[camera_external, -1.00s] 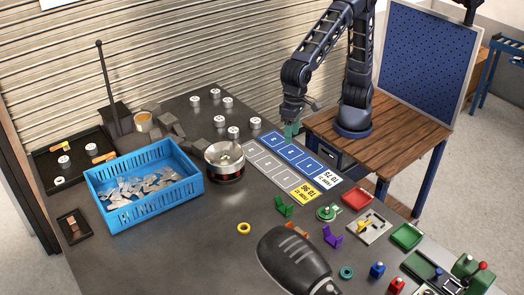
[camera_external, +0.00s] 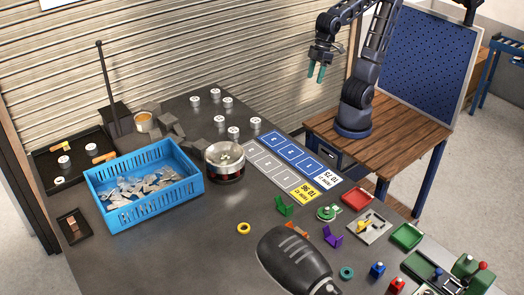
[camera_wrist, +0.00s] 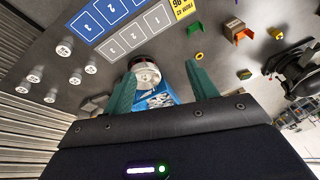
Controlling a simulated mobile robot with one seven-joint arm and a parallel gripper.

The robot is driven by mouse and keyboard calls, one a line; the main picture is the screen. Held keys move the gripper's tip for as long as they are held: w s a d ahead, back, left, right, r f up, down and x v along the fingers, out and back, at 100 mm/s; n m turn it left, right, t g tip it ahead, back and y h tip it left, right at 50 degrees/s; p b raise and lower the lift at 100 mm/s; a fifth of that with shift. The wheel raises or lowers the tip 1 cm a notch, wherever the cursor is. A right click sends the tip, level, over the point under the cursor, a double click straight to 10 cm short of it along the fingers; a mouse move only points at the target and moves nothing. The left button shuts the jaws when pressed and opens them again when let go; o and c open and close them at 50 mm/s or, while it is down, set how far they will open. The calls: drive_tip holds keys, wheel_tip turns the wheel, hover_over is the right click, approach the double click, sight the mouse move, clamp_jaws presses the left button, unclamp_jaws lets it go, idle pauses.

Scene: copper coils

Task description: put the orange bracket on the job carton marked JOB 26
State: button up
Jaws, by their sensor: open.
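My gripper (camera_external: 317,72) is open and empty, high above the far right side of the bench, with its green fingers apart. In the wrist view its fingers (camera_wrist: 160,88) frame the metal bowl, which is well beyond them. The orange bracket (camera_external: 296,230) lies on the bench beside the dark rounded machine, which partly hides it.
A blue crate (camera_external: 190,191) of metal pieces and a metal bowl (camera_external: 224,173) stand left of a numbered mat (camera_external: 328,162). Green (camera_external: 284,206) and purple (camera_external: 333,237) brackets lie near the dark machine (camera_external: 292,260). Several white-topped cylinders stand at the back.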

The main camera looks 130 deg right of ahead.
drive_tip(key=s+d+f+n, duration=0.3)
drive_tip(key=s+f, duration=0.1)
drive_tip(key=s, duration=0.6)
drive_tip(key=shift+t+h, duration=0.4)
drive_tip(key=shift+f, duration=0.1)
idle(0.5)
